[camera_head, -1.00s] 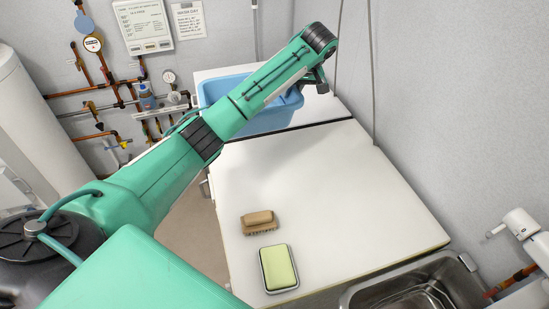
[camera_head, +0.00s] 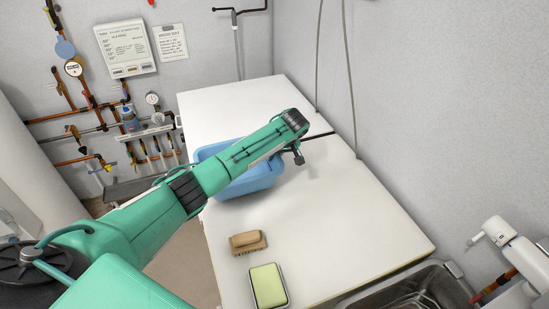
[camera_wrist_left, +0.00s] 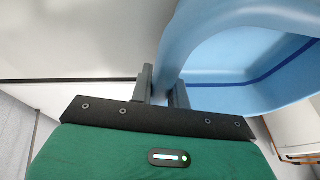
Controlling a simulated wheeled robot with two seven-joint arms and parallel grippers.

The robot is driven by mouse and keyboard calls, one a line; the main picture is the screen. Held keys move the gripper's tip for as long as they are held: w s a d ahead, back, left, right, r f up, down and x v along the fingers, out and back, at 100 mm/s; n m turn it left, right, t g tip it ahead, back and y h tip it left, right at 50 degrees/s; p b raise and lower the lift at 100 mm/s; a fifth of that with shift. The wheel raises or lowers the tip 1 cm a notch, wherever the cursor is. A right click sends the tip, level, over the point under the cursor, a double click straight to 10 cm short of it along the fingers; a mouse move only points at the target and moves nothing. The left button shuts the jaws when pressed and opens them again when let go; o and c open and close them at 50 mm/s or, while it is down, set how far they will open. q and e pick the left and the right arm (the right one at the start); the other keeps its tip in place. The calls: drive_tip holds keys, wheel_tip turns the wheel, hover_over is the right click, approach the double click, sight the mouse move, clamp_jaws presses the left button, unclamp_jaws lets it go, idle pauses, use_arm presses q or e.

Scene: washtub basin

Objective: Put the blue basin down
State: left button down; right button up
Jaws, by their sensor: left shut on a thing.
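The blue basin (camera_head: 256,180) is at the far part of the white counter in the head view, partly hidden behind my left arm. My left gripper (camera_head: 297,157) is at the basin's right side. In the left wrist view the gripper (camera_wrist_left: 163,90) is shut on the rim of the basin (camera_wrist_left: 240,55), with one finger on each side of the wall. The inside of the basin is empty where it shows. I cannot tell if its base touches the counter. My right gripper does not show.
The white counter (camera_head: 330,225) is clear right of the basin. A wooden brush (camera_head: 247,242) and a green soap bar in a dish (camera_head: 268,286) lie near its front left. A metal sink (camera_head: 425,288) is at the front right. Pipes (camera_head: 85,110) line the wall at left.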

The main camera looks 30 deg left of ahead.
use_arm(q)
drive_tip(key=shift+f, duration=1.1)
drive_tip(key=c, duration=1.3)
unclamp_jaws()
drive_tip(key=shift+c, duration=0.2)
drive_tip(key=b+v, duration=0.2)
drive_tip(key=v, duration=1)
